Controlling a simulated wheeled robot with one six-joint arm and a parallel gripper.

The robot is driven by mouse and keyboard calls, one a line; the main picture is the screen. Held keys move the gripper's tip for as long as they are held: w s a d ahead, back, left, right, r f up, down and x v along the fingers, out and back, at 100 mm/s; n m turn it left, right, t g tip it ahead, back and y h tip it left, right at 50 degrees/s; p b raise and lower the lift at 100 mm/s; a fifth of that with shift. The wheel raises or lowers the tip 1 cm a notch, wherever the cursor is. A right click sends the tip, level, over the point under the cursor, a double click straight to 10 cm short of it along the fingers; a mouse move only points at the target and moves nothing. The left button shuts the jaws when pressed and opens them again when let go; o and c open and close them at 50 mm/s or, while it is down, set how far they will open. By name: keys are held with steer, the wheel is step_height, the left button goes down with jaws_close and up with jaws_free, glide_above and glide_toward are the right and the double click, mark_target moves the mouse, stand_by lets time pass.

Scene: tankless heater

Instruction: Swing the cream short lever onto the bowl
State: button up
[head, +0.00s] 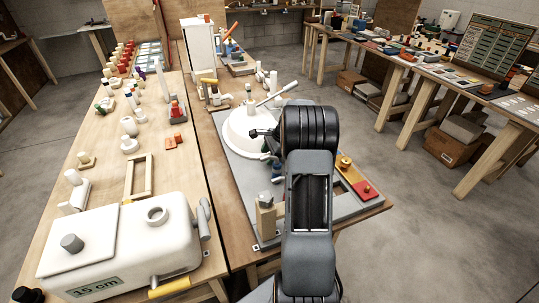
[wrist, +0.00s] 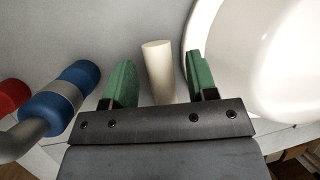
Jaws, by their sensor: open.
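A cream cylindrical handle (wrist: 158,70), which looks like the short lever, stands between the green fingers of my gripper (wrist: 160,78) in the wrist view. The fingers are open, with gaps on both sides of it. Its lower end is hidden behind the gripper body. The white bowl (wrist: 230,60) curves just right of the right finger. In the head view the bowl (head: 240,132) sits on a grey board, partly hidden by my arm. My gripper is at the bowl's near right side there, mostly hidden; the short lever cannot be made out.
In the wrist view a blue-and-grey handle (wrist: 62,97) and a red one (wrist: 12,95) lie left of the fingers. A pale-gripped long lever (head: 277,93) rises over the bowl. A wooden block (head: 266,216) and a red-ended bar (head: 355,178) stand on the grey board.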

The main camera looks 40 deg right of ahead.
steer(key=shift+c, duration=0.5)
jaws_close()
